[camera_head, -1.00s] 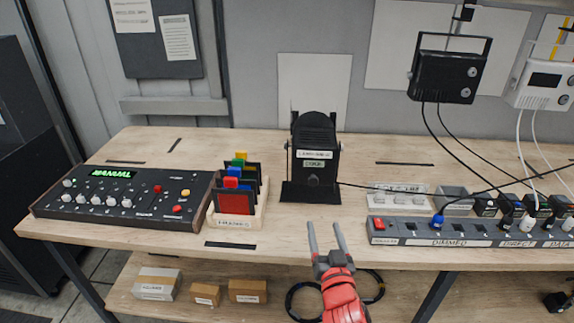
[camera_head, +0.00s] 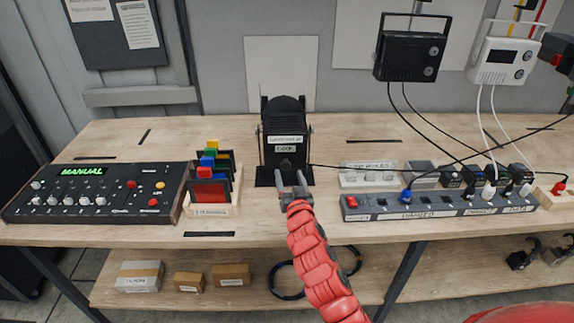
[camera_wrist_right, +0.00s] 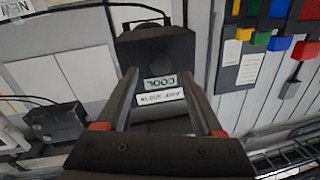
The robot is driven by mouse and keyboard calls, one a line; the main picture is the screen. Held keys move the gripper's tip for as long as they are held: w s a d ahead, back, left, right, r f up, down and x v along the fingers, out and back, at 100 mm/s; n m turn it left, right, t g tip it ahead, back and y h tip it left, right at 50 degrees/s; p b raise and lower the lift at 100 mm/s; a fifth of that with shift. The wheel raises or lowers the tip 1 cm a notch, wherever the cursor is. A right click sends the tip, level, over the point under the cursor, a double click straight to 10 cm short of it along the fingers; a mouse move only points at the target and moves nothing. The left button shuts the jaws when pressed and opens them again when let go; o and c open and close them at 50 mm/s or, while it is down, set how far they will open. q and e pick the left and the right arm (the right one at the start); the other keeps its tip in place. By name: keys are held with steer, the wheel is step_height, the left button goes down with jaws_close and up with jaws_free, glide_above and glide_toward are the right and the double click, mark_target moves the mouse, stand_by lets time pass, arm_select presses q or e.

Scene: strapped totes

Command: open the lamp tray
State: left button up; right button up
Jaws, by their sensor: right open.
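The black lamp (camera_head: 285,140) stands upright on the bench on a flat black base, with two pale labels on its front. The lower label reads COOL; the upper one is too small to read surely. The lamp tray cannot be told apart from the housing. My right gripper (camera_head: 292,178) is open and empty, in front of the lower front of the lamp. In the right wrist view the lamp (camera_wrist_right: 155,55) and its labels show between the open fingers (camera_wrist_right: 162,80). I cannot tell whether the fingers touch it. My left gripper is not in view.
A rack of coloured frames (camera_head: 212,195) and a control console (camera_head: 95,193) stand to the left. A power strip (camera_head: 440,205) with plugs and cables lies to the right. A cable runs right from the lamp. Black (camera_head: 410,55) and white (camera_head: 503,55) units hang above.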

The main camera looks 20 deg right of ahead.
mark_target(287, 167)
steer(key=shift+w+d+p, duration=0.15)
steer(key=shift+w+p, duration=0.1)
steer(key=shift+w, duration=0.75)
steer(key=shift+w+d+p, duration=0.1)
steer(key=shift+w+p, duration=0.1)
steer(key=shift+w, duration=0.8)
jaws_close()
